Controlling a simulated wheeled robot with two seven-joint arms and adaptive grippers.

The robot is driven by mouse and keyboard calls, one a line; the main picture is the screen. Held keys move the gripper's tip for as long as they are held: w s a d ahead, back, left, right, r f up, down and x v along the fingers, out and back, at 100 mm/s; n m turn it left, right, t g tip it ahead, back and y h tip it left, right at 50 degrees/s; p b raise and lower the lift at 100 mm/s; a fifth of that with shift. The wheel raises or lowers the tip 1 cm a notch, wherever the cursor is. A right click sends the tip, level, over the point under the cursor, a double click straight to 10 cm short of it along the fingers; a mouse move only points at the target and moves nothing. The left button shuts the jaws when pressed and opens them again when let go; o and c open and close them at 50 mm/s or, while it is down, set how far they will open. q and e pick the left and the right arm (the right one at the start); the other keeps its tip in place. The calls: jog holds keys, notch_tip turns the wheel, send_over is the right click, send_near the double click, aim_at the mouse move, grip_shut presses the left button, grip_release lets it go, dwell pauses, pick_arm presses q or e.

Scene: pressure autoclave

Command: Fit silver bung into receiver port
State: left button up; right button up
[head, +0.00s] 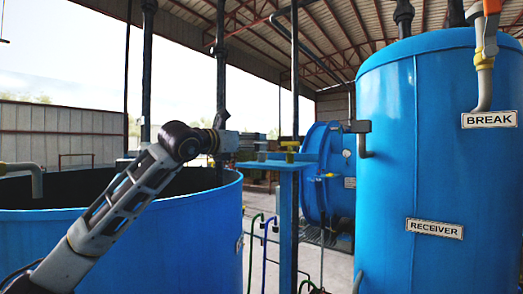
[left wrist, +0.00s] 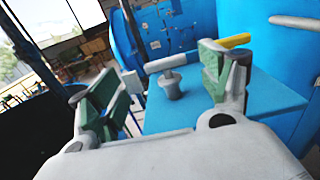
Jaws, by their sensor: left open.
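My left gripper (head: 240,143) reaches in from the left to the small blue stand (head: 274,165). In the left wrist view the left gripper (left wrist: 160,88) is open, its green-padded fingers apart. A small grey knob-shaped piece (left wrist: 173,88), which looks like the silver bung, stands upright on the blue stand top (left wrist: 235,105) between and beyond the fingers. Nothing is held. The big blue receiver tank (head: 385,190) stands at the right with a RECEIVER label (head: 434,229). I cannot make out which opening is its port. My right gripper does not show.
A grey bar with a yellow end (left wrist: 235,41) shows behind the knob piece and the right-hand finger. An open blue tank (head: 150,235) lies below my left arm. A blue horizontal vessel (head: 318,180) stands behind the stand. A dark vertical pole (head: 295,80) rises near it.

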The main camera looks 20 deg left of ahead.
pick_arm(q)
jog(key=shift+w+d, duration=0.2)
jog(key=shift+w, duration=0.2)
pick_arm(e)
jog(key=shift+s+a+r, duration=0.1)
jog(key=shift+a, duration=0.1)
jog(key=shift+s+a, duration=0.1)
pick_arm(q)
jog(key=shift+w, duration=0.1)
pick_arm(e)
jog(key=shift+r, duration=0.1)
